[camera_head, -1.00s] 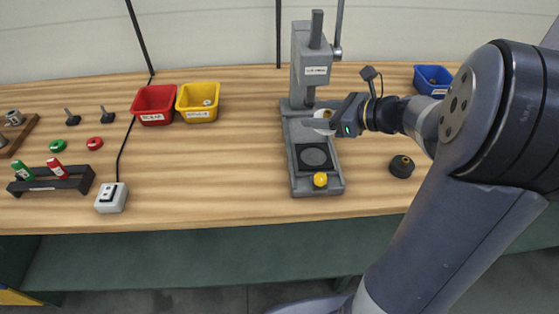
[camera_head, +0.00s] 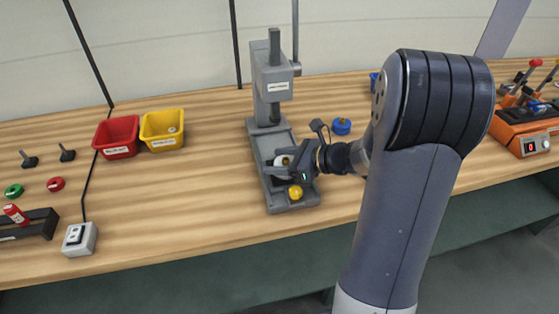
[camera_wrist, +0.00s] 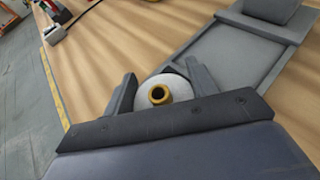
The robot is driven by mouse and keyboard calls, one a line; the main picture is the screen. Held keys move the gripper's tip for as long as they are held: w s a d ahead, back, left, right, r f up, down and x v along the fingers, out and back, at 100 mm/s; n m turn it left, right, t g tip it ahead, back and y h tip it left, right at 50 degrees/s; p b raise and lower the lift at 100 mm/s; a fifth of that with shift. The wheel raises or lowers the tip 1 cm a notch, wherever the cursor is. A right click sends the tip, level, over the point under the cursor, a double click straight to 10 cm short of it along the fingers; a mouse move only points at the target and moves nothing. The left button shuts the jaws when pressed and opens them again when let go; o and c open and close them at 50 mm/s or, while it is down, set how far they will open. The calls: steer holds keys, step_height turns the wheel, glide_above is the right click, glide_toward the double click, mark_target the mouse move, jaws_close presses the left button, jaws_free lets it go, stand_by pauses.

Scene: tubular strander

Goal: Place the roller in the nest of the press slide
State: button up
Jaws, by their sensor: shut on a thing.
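The roller, white with a brass-coloured hub (camera_wrist: 159,94), is between the two fingers of my gripper (camera_wrist: 162,84) in the wrist view. In the head view, my gripper (camera_head: 281,166) is shut on the roller (camera_head: 283,160), low over the front part of the press slide. The slide has a yellow knob (camera_head: 295,191) at its front. A dark round edge shows behind the roller in the wrist view; the gripper and roller hide most of the nest. I cannot tell whether the roller touches it. The grey press (camera_head: 271,85) stands upright behind.
A red bin (camera_head: 117,138) and a yellow bin (camera_head: 162,130) stand left of the press. A blue round part (camera_head: 341,126) lies to its right. A white switch box (camera_head: 79,238) sits near the front edge. An orange machine (camera_head: 525,128) stands far right.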

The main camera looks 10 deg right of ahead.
steer(key=shift+f, duration=0.15)
steer(key=o, duration=1.4)
steer(key=shift+r, duration=0.2)
steer(key=v, duration=1.2)
steer(key=shift+f, duration=0.1)
